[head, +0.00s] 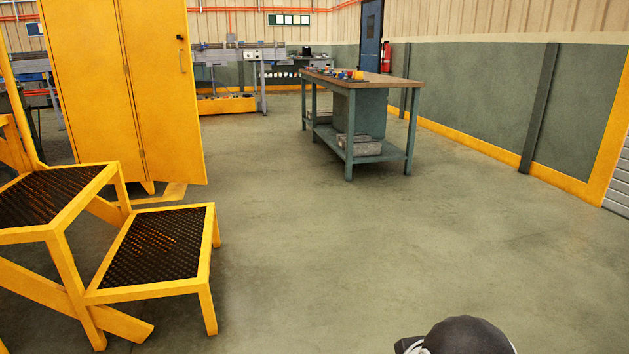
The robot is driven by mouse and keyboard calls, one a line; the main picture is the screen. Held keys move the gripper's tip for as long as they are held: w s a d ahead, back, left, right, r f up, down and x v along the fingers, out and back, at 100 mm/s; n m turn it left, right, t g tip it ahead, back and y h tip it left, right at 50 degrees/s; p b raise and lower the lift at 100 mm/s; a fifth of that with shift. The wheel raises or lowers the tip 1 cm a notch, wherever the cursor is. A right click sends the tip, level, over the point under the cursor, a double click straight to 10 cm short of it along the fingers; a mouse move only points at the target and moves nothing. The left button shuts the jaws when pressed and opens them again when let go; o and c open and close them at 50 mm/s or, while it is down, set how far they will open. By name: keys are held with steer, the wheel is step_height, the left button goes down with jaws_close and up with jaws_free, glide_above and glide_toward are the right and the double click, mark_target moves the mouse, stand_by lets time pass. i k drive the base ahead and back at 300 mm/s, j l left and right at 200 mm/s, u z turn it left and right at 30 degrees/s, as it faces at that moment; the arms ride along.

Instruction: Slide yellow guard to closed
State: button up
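I cannot make out for certain which thing is the yellow guard. A tall yellow cabinet-like panel (120,85) stands at the left, with a vertical seam and a handle near its right edge. At the back, a machine (228,60) has a low yellow part (226,104) along its base, too far off to tell its state. My gripper is not in view. Only a dark rounded part of my own arm shows at the bottom edge, right of the middle.
Yellow steps with dark mesh treads (157,245) stand at the near left, before the panel. A workbench (362,82) with small coloured items stands right of centre. A red fire extinguisher (385,57) is by a blue door (371,35). The middle floor is clear.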

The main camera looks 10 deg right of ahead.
mark_target(358, 75)
steer(key=i+l+z, duration=0.45)
steer(key=i, duration=0.35)
steer(key=i+z, duration=0.4)
steer(key=i, duration=0.35)
steer(key=i+u, duration=0.1)
steer(key=i, duration=0.5)
steer(key=i+l, duration=0.15)
steer(key=i, duration=0.45)
steer(key=i+u, duration=0.15)
steer(key=i, duration=0.45)
steer(key=i+l, duration=0.2)
steer(key=i, duration=0.4)
steer(key=i+l+u, duration=0.25)
steer(key=i+u, duration=0.2)
steer(key=i, duration=0.15)
steer(key=i+l+u, duration=0.4)
steer(key=i+j+z, duration=0.25)
steer(key=i, duration=0.3)
steer(key=l, duration=0.1)
